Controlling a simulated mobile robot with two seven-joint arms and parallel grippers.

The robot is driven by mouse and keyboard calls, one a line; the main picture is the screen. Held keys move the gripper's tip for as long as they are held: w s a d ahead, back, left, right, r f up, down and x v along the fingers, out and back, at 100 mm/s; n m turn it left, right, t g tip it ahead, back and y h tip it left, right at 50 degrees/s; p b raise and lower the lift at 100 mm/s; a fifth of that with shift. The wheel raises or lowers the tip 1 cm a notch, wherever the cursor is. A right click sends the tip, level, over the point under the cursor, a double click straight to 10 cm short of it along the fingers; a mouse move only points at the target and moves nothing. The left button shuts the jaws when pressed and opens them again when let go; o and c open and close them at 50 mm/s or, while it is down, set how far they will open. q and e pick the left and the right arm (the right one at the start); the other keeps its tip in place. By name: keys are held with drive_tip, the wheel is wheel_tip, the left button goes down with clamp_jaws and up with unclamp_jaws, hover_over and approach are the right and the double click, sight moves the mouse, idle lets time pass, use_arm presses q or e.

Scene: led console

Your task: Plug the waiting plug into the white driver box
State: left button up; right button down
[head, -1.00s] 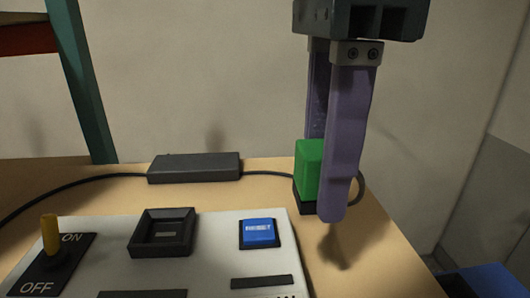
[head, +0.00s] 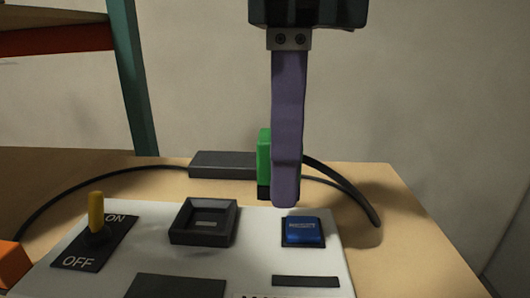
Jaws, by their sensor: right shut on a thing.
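My right gripper (head: 284,197), with purple fingers, points down and is shut on the green plug (head: 264,158), which has a black lower end. The near finger hides most of the plug. They appear above the back edge of the white box (head: 258,228), just left of and behind its blue button (head: 303,230) in the picture. The box top carries a dark square socket-like frame (head: 203,221) and a yellow toggle (head: 96,214) marked ON and OFF. I cannot tell how high the plug is above the surface. My left gripper is not in view.
A dark grey block (head: 225,164) with a black cable (head: 75,184) lies on the wooden table (head: 405,225) behind the box. More cable (head: 350,192) curves right of my gripper. An orange object (head: 12,264) is at the left edge. The table's right side is clear.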

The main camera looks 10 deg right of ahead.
drive_tip(key=shift+w+a+f+b, duration=0.15)
drive_tip(key=shift+w+a, duration=0.35)
drive_tip(key=shift+a, duration=0.35)
drive_tip(key=shift+w+a+f+b, duration=0.15)
drive_tip(key=shift+w+a, duration=0.35)
drive_tip(key=shift+a, duration=0.35)
drive_tip(key=shift+w+a+f, duration=0.1)
drive_tip(key=shift+w+a, duration=0.3)
drive_tip(key=shift+a, duration=0.25)
drive_tip(key=shift+w+a+f, duration=0.1)
drive_tip(key=shift+w+a, duration=0.3)
drive_tip(key=shift+a, duration=0.25)
drive_tip(key=shift+b, duration=0.45)
drive_tip(key=shift+f+b, duration=0.5)
drive_tip(key=shift+b, duration=0.05)
drive_tip(key=shift+f+b, duration=0.75)
drive_tip(key=shift+b, duration=0.05)
drive_tip(key=shift+f, duration=0.1)
